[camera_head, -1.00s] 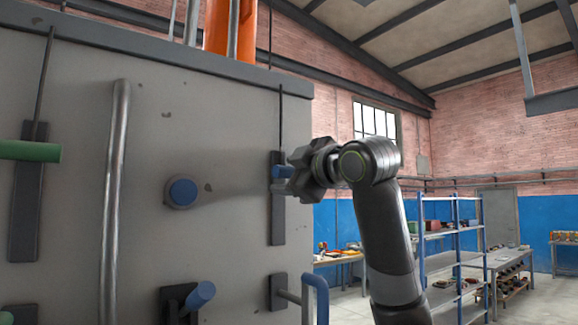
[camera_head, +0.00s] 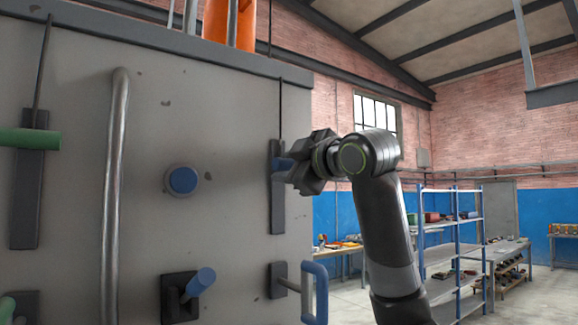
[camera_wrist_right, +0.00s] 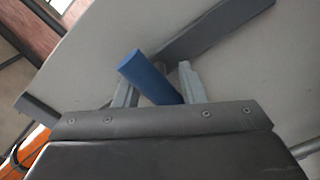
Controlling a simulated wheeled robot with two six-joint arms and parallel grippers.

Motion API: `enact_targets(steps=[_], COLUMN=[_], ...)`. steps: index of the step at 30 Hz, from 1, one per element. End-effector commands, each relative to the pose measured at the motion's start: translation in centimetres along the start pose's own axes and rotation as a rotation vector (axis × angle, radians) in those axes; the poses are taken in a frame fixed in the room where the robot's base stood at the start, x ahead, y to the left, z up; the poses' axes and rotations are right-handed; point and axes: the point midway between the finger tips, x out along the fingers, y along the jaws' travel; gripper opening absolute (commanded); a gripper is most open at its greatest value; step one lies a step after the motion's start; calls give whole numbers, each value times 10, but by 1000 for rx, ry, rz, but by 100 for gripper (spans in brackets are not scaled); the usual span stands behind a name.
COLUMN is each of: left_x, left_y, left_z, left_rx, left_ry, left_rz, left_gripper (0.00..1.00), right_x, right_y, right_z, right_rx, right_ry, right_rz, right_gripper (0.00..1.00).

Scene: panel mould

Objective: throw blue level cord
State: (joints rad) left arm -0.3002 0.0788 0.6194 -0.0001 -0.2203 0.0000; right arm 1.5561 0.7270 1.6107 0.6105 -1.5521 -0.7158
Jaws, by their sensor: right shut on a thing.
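The blue level handle (camera_head: 283,163) sticks out from a dark upright slotted plate (camera_head: 278,205) near the right edge of the grey panel, with a thin dark cord (camera_head: 281,105) running up above it. My right gripper (camera_head: 294,168) is at that handle, shut on it. In the right wrist view the blue handle (camera_wrist_right: 148,72) sits between the two grey fingers, tilted to them, with its end protruding. The fingers hide part of the handle. My left gripper is not in view.
The grey panel also bears a round blue knob (camera_head: 182,180), a blue-tipped lever (camera_head: 200,282), a blue looped handle (camera_head: 316,292), a vertical metal bar (camera_head: 114,190) and a green handle (camera_head: 30,139). Blue-posted shelves (camera_head: 450,245) and benches stand well behind on the right.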

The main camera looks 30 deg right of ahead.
Motion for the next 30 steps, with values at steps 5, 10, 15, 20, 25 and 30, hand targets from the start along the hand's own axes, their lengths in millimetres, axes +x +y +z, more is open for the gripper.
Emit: enact_targets(steps=[5,10,15,20,25,30], left_x=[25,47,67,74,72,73], left_y=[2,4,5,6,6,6], left_z=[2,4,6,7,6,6], left_rx=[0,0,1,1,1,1], left_ry=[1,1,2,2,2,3], left_rz=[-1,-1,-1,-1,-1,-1], left_gripper=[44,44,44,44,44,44], right_x=[1,1,1,0,1,2], right_y=[-27,-51,-74,-83,-83,-85], right_z=[18,34,50,55,55,56], right_rx=[6,7,9,9,9,9], right_ry=[-2,-3,-3,-2,-5,-7], right_rz=[-3,-4,-4,-4,-9,-13], right_gripper=[0,0,0,0,0,42])
